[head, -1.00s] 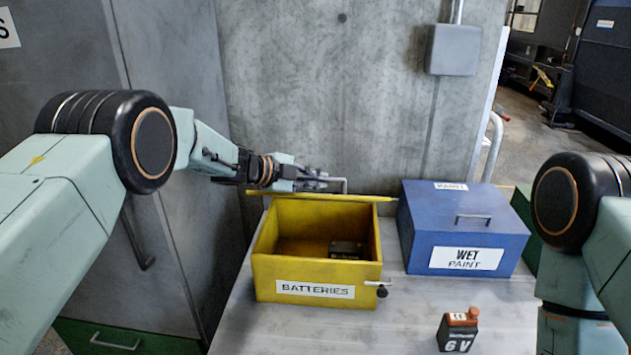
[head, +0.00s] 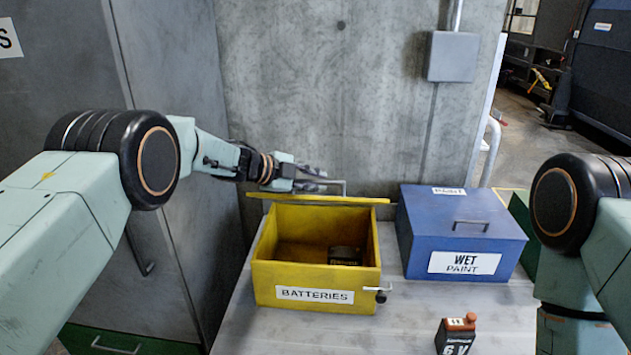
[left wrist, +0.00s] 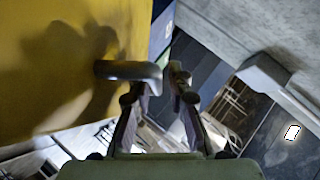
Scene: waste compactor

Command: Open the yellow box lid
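The yellow box (head: 268,283) labelled BATTERIES stands on the table with its top open and a dark battery (head: 345,256) inside. Its yellow lid (head: 350,200) is swung up at the back edge and shows nearly edge-on. My left gripper (head: 322,181) is behind the lid, at its grey handle (head: 344,187). In the left wrist view the lid face (left wrist: 60,60) fills the left side. The handle (left wrist: 125,70) reaches across one finger of my left gripper (left wrist: 160,88). The fingers are apart; contact with the handle is unclear. My right gripper is out of view.
A closed blue WET PAINT box (head: 415,235) stands right of the yellow box. A 6 V battery (head: 456,338) stands on the table (head: 395,325) in front. A concrete wall (head: 300,90) is close behind, and a grey cabinet (head: 170,60) is at the left.

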